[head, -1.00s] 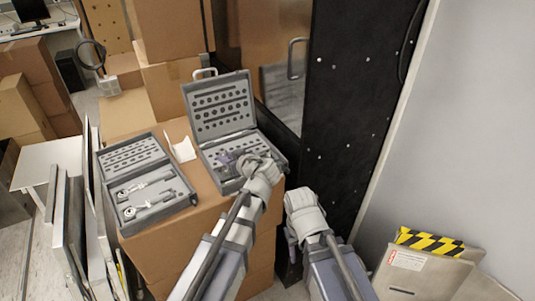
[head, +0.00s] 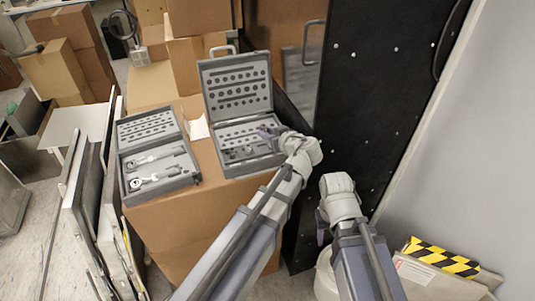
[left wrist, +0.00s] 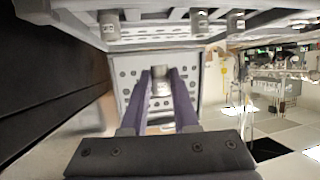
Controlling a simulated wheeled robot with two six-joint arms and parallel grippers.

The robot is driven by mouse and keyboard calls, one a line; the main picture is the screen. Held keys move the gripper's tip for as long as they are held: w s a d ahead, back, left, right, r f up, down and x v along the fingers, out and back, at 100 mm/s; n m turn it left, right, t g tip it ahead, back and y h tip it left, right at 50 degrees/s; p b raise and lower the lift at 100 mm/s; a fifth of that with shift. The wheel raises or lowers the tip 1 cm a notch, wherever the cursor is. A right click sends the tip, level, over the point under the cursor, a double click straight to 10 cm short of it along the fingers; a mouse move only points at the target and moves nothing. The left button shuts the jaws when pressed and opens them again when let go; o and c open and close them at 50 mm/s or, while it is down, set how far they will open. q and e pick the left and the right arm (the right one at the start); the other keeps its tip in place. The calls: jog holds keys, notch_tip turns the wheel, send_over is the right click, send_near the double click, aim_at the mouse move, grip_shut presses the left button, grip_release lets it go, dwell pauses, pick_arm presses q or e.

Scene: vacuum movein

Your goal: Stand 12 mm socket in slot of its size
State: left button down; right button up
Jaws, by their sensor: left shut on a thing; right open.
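The larger open grey socket case (head: 262,166) has rows of round slots in its base and lid. My left gripper (head: 268,132) is over the back right part of its base. In the left wrist view, the gripper (left wrist: 161,98) is shut on a grey metal socket (left wrist: 160,82); its size mark is too small to read. Several other sockets stand in the case, among them one socket (left wrist: 108,27) at the upper left and another (left wrist: 200,22) at the upper right of the wrist view. My right gripper (head: 321,236) hangs beside the boxes, its fingers mostly hidden.
A smaller open grey case (head: 170,184) with ratchet tools lies to the left on the same cardboard box (head: 190,228). A white paper (head: 198,129) lies between the cases. A black panel (head: 375,100) stands close on the right. Flat panels (head: 88,200) lean at the left.

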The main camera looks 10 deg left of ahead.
pick_arm(q)
jog(key=shift+f+b, duration=0.95)
jog(key=shift+f, duration=0.65)
pick_arm(e)
jog(key=shift+f, duration=1.6)
pick_arm(q)
jog(key=shift+f, duration=0.15)
pick_arm(e)
jog(key=shift+f, duration=0.1)
pick_arm(q)
notch_tip(320, 180, down, 4)
jog(key=b, duration=0.4)
jog(key=shift+r, duration=0.2)
jog(key=shift+s+r, duration=0.15)
pick_arm(e)
notch_tip(320, 180, down, 3)
jog(key=shift+s+f, duration=0.1)
jog(key=shift+f, duration=0.1)
